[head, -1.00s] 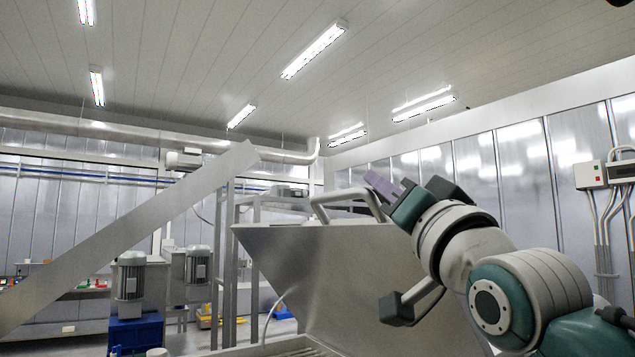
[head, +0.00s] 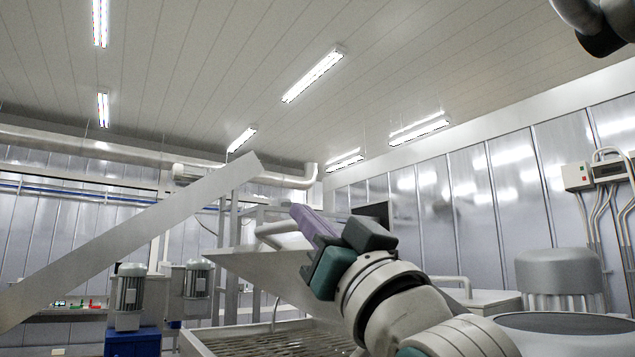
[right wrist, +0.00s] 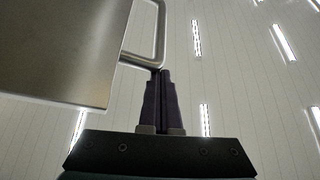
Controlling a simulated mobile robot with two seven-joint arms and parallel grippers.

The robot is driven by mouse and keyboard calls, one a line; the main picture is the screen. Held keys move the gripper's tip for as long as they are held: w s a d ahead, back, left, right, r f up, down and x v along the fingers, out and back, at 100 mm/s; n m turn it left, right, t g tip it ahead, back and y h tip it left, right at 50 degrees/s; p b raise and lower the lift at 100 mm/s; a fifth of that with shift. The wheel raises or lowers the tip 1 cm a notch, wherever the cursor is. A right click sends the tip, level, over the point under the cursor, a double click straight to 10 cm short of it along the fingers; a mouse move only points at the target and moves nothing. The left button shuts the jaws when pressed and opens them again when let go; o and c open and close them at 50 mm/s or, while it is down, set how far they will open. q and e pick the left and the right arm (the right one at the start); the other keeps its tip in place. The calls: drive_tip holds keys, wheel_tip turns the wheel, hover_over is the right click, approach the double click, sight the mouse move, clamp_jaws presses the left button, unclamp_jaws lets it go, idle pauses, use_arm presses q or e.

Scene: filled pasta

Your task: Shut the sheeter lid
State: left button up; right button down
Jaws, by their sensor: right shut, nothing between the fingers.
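The sheeter lid (head: 262,268) is a flat grey metal sheet with a bent tube handle (head: 272,231) at its upper edge. It is tilted above the slatted bed of the sheeter (head: 255,343), partly lowered and not flat. My right gripper (head: 298,214) has purple fingers beside the handle; its hand and arm hide the lid's right part. In the right wrist view the fingers (right wrist: 160,72) are shut and empty, tips at the lower bend of the handle (right wrist: 155,30); contact is unclear. The lid (right wrist: 55,50) fills the upper left there. My left gripper is out of view.
A long grey metal panel (head: 130,245) slants across the left. A grey ribbed cylinder (head: 560,280) stands at the right, with a wall control box (head: 578,177) above.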

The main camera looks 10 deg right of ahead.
drive_tip(key=s+a+f+n+g+y+b, duration=0.1)
drive_tip(key=a+f+n+g+y+b, duration=0.1)
drive_tip(key=f+n+b, duration=0.3)
drive_tip(key=a+f+n+g+y+b, duration=0.2)
drive_tip(key=f+n+y+b, duration=0.3)
drive_tip(key=f+b, duration=0.6)
wheel_tip(320, 180, down, 7)
drive_tip(key=shift+s+a+f+n, duration=0.2)
drive_tip(key=shift+s+a+n, duration=0.25)
drive_tip(key=shift+n, duration=0.35)
